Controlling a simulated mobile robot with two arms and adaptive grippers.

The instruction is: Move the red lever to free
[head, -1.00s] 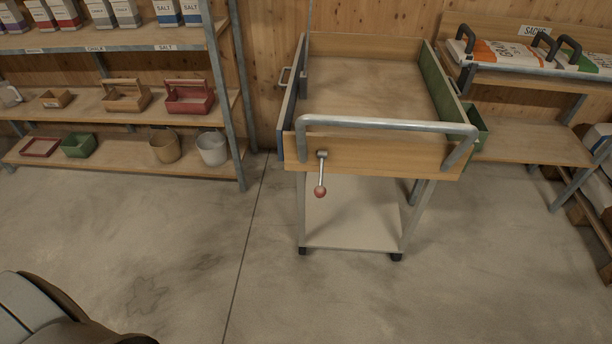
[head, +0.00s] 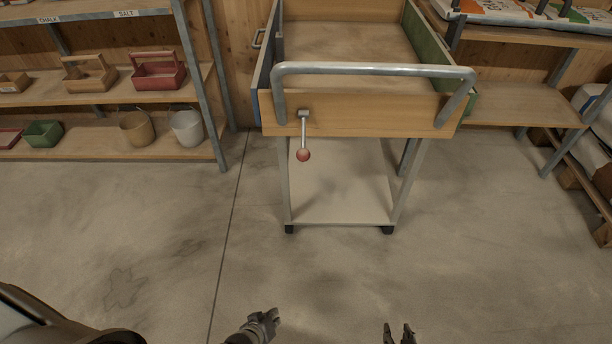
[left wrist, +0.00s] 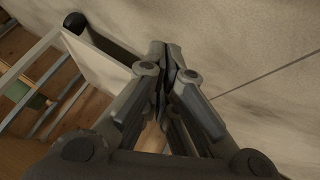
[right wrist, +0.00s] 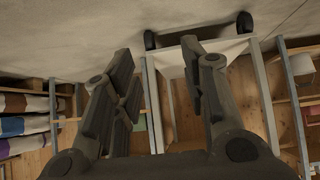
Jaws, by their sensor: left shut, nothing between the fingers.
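The red lever (head: 303,140) is a metal rod with a red ball knob, hanging down from a pivot on the front panel of the wooden cart (head: 360,116) in the head view. My left gripper (head: 272,318) is at the bottom of the head view, below and in front of the cart, apart from the lever. It is shut and empty; its closed fingers show in the left wrist view (left wrist: 166,60). My right gripper (head: 398,332) is at the bottom, further right. It is open and empty, with its fingers spread in the right wrist view (right wrist: 158,60). Neither wrist view clearly shows the lever.
A metal handle bar (head: 375,69) runs across the cart's front above the lever. A shelf with trays and buckets (head: 186,128) stands at left. A bench with sacks (head: 530,104) stands at right. The concrete floor before the cart is clear.

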